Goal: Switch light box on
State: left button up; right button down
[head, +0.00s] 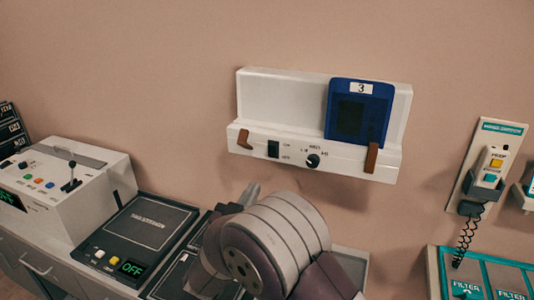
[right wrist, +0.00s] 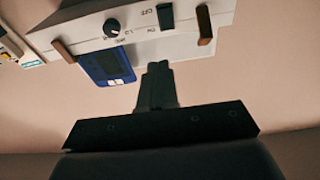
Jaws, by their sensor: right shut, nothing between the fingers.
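The light box (head: 260,98) is a white wall-mounted panel, and its screen looks unlit. Its black rocker switch (head: 273,149) sits on the lower front bar, left of a round black knob (head: 312,160). A blue film sheet (head: 343,125) marked 3 stands on the right half. In the right wrist view the box is upside down, with the switch (right wrist: 165,17) and knob (right wrist: 112,27) near the top edge. My right gripper (right wrist: 158,68) is shut and empty, its tips apart from the switch. In the head view my right arm hides part of the counter. My left gripper is not in view.
Brown clips (head: 371,158) stick out from the bar's ends. A control console (head: 100,165) and a black device reading OFF (head: 150,222) stand at left. A handset (head: 492,168) hangs on the wall at right, above a teal filter tray (head: 435,275).

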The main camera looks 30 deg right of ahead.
pick_arm(q)
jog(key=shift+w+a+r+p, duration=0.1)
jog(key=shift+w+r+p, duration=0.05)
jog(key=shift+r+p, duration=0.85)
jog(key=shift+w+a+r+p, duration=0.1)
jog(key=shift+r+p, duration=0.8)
jog(key=shift+p, duration=0.15)
pick_arm(e)
send_near(275, 147)
jog(key=shift+x, duration=3.4)
jog(key=shift+w+d+r+p, duration=0.1)
jog(key=shift+w+r+p, duration=0.05)
jog(key=shift+r+p, duration=0.45)
jog(key=shift+f, duration=0.4)
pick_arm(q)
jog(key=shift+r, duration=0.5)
